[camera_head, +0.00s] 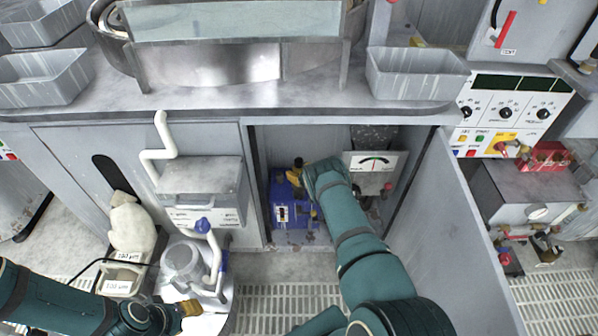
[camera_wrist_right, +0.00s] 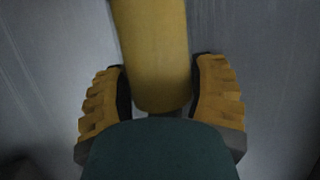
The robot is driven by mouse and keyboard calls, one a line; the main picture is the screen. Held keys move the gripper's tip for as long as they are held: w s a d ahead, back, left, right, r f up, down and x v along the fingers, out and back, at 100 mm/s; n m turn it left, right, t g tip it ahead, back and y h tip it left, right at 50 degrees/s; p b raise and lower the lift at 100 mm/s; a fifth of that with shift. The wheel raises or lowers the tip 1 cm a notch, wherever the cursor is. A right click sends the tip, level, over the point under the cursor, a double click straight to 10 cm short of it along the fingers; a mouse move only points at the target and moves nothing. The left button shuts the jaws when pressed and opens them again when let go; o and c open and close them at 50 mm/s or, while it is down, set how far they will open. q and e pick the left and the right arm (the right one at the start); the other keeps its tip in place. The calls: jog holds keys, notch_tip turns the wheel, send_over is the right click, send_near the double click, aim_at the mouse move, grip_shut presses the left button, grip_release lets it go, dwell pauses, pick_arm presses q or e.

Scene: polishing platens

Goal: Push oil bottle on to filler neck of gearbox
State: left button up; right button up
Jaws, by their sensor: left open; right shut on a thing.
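The blue gearbox (camera_head: 281,212) stands on the floor of the open cabinet bay in the head view. My right arm reaches into the bay, and its gripper (camera_head: 303,185) is at the gearbox's top right, partly hidden by my own wrist. In the right wrist view, my right gripper (camera_wrist_right: 160,90) is shut on the yellow oil bottle (camera_wrist_right: 152,45), with a ridged finger on each side. The filler neck cannot be made out, nor whether the bottle touches it. My left gripper (camera_head: 188,308) is open at the lower left, beside a clear jug (camera_head: 183,262).
A grey cabinet door (camera_head: 478,235) stands open right of the bay. A gauge panel (camera_head: 373,163) is behind my right arm. A white bent pipe (camera_head: 158,150) and a grey box (camera_head: 200,185) are left of the bay. A pale sack (camera_head: 131,226) sits at left.

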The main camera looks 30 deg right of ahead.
jog(key=shift+f, duration=1.65)
jog(key=o, duration=1.4)
jog(key=shift+v, duration=6)
